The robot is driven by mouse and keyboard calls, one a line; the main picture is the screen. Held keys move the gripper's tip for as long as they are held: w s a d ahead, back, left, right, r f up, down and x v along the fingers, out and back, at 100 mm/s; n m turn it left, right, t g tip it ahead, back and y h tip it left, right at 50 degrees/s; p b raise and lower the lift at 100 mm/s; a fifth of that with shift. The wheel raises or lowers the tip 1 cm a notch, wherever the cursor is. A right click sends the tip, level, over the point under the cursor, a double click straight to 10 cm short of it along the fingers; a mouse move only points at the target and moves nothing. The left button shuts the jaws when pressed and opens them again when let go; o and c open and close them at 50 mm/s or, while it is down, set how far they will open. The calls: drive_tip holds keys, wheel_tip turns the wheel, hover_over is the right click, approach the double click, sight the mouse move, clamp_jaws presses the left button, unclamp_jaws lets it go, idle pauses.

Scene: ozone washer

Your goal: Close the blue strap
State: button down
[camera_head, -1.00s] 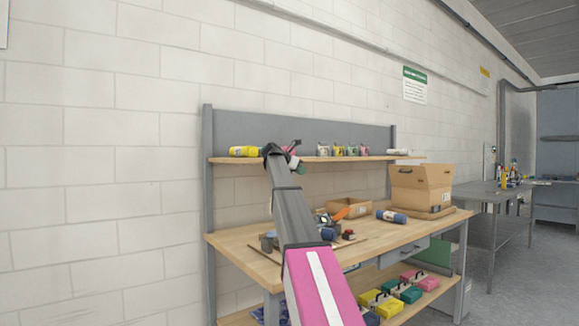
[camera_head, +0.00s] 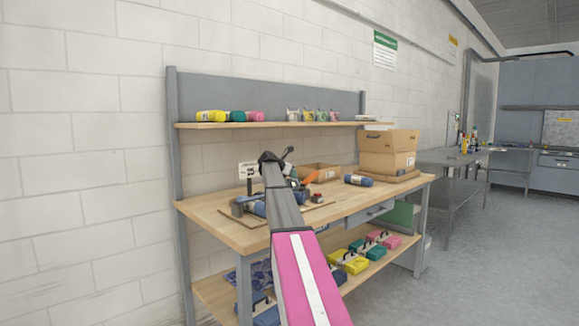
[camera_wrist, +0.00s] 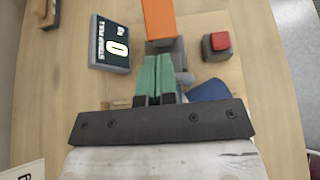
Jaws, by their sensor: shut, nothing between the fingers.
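My gripper (camera_wrist: 160,78) is shut and empty, its green fingers together above the workbench. In the head view my arm hides most of it. A blue piece (camera_wrist: 208,91) lies just right of the fingers in the wrist view, partly hidden by my gripper's black mount. Blue also shows beside my arm in the head view (camera_head: 258,209). I cannot tell whether this is the blue strap or whether it is open. An orange piece (camera_wrist: 159,18) lies beyond the fingertips and also shows in the head view (camera_head: 311,178).
A dark display reading 0 (camera_wrist: 111,45) stands left of the fingers, and a red button on a grey block (camera_wrist: 217,43) to the right. On the workbench (camera_head: 215,210) are a blue bottle (camera_head: 357,180) and a cardboard box (camera_head: 388,152). A shelf (camera_head: 280,124) runs above.

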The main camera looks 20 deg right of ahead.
drive_tip(key=shift+s+d+f, duration=0.1)
drive_tip(key=shift+f, duration=1.05)
drive_tip(key=shift+r, duration=0.6)
wheel_tip(320, 180, up, 14)
drive_tip(key=a, duration=0.2)
drive_tip(key=shift+s+a, duration=0.3)
drive_tip(key=shift+s, duration=0.05)
